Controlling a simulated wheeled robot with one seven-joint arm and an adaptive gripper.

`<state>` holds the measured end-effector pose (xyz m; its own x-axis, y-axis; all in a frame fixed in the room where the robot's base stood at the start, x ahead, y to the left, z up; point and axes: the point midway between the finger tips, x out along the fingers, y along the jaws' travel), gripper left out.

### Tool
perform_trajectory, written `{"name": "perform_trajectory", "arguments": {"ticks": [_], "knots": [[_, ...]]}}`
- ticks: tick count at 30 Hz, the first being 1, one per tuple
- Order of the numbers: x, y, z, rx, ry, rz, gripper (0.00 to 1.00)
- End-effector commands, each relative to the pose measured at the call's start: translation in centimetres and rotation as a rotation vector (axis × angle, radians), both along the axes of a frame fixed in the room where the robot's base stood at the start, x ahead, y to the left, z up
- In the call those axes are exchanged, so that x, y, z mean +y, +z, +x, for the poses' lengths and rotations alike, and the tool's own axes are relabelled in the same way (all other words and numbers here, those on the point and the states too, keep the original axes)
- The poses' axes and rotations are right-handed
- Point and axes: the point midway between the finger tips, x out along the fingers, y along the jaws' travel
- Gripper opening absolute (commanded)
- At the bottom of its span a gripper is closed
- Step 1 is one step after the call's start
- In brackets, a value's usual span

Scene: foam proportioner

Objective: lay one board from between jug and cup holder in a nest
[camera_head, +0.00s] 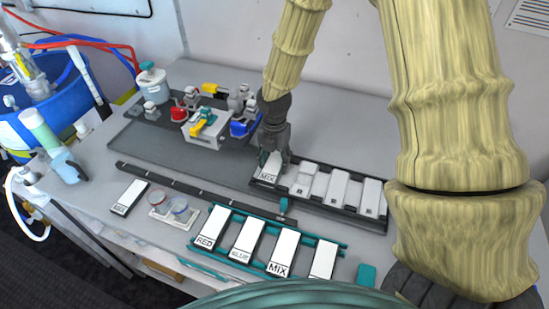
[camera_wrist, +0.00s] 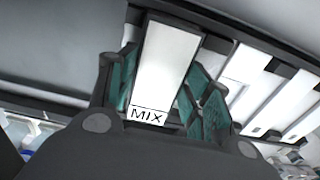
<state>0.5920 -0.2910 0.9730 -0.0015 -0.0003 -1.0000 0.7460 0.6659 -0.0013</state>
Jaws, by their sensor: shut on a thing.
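My gripper (camera_head: 272,154) is shut on a white board marked MIX (camera_head: 268,170) at the left end of a black tray with nests (camera_head: 340,210). In the wrist view this board (camera_wrist: 162,70) sits between the teal finger pads, label end nearest. I cannot tell whether it touches the nest floor. Another MIX board (camera_head: 129,197) lies on the table between the jug (camera_head: 66,165) at the left and the cup holder (camera_head: 160,216) with two clear cups. Other white boards (camera_head: 335,187) lie in the tray to the right of the held one.
A teal-railed rack (camera_head: 238,264) at the front holds boards labelled RED, BLUE, MIX and one partly hidden. A dark strip (camera_head: 205,191) crosses the table behind the cup holder. A fixture with valves (camera_head: 207,127) stands behind left of my gripper. The dark mat (camera_head: 165,143) has free room.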

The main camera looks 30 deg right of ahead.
Motion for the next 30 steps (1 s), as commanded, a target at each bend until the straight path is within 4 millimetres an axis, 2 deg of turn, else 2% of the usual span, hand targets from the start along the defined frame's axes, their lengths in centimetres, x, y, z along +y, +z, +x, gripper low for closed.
{"name": "perform_trajectory", "arguments": {"ticks": [8,9,12,13,20,24,30], "knots": [[0.0,-0.02,0.03,-0.001,0.0,0.001,0.26],[0.0,-0.02,0.03,-0.001,0.0,0.001,0.53],[0.0,-0.02,0.03,-0.001,0.0,0.001,0.71],[0.0,-0.02,0.03,-0.001,0.0,0.001,0.75],[0.0,-0.02,0.03,-0.001,0.0,0.001,0.75],[0.0,-0.03,0.03,0.0,0.0,0.0,0.92],[0.0,-0.03,0.03,0.0,0.0,0.0,0.92]]}}
